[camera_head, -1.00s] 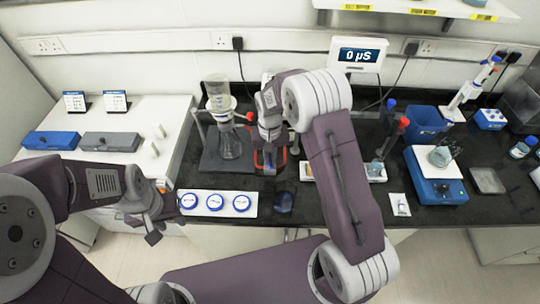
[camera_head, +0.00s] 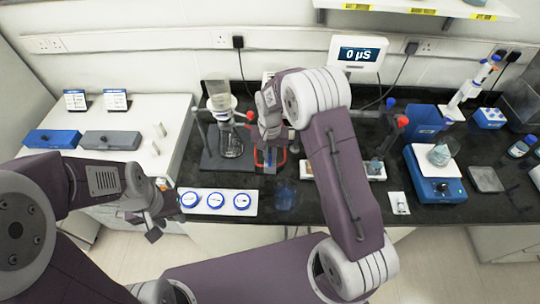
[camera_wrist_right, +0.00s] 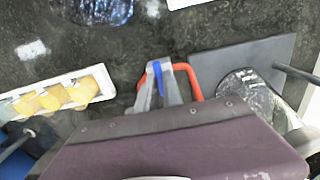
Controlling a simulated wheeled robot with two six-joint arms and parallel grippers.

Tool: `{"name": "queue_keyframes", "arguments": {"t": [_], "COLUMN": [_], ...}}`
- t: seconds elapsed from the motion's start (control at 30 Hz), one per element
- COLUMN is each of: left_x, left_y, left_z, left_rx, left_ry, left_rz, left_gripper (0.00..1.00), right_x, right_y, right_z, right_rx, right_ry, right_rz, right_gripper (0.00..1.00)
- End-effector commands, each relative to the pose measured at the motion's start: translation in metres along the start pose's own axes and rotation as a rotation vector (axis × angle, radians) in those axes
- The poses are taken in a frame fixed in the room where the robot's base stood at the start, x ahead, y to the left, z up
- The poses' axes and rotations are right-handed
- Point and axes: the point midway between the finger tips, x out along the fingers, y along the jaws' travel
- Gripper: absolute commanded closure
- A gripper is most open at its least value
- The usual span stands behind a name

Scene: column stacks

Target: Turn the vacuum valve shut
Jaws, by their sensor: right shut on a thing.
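The vacuum valve's blue lever (camera_wrist_right: 158,80) shows in the right wrist view, with a red-orange tube (camera_wrist_right: 194,82) looping around it. My right gripper (camera_wrist_right: 160,88) is shut on the blue lever. In the head view, the red tube (camera_head: 281,158) shows beside my right gripper (camera_head: 268,150), whose fingertips are mostly hidden by the wrist. A glass flask with a filter funnel (camera_head: 229,143) stands on a dark base just left of the valve. My left gripper (camera_head: 154,226) hangs in front of the white bench, away from the valve; its jaw opening is unclear.
A white holder with blue-rimmed dishes (camera_head: 216,202) lies at the front edge, left of the valve. A tray with yellowish pieces (camera_wrist_right: 68,93) lies on the valve's other side. A blue balance (camera_head: 436,190) stands further right. The dark bench front is partly clear.

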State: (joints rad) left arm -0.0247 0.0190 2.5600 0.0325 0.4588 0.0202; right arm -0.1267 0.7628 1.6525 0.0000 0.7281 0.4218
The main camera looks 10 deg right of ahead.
Motion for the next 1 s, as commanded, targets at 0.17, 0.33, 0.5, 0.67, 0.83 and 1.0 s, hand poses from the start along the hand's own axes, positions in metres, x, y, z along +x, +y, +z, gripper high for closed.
{"name": "queue_keyframes", "arguments": {"t": [0.17,0.33,0.5,0.67,0.83,1.0], "left_x": [0.000,0.000,0.002,0.012,0.025,0.041], "left_y": [0.000,0.000,0.000,0.000,-0.001,-0.001], "left_z": [0.000,0.000,0.000,0.001,0.003,0.004], "left_rx": [0.000,0.000,0.000,0.000,0.000,0.000], "left_ry": [0.000,0.000,0.000,0.000,0.000,0.000], "left_rz": [0.000,0.000,0.000,0.000,0.000,0.000], "left_gripper": [0.64,0.64,0.64,0.64,0.64,0.64], "right_x": [-0.002,-0.001,0.000,0.002,0.004,0.004], "right_y": [-0.001,0.000,0.000,0.000,0.000,0.000], "right_z": [-0.003,-0.002,-0.001,-0.001,-0.001,-0.001], "right_rx": [0.002,0.001,-0.053,-0.304,-0.652,-0.999], "right_ry": [0.008,0.005,0.003,0.005,0.005,0.005], "right_rz": [-0.003,-0.002,-0.001,-0.001,0.000,0.000], "right_gripper": [0.67,0.67,0.67,0.67,0.67,0.67]}}
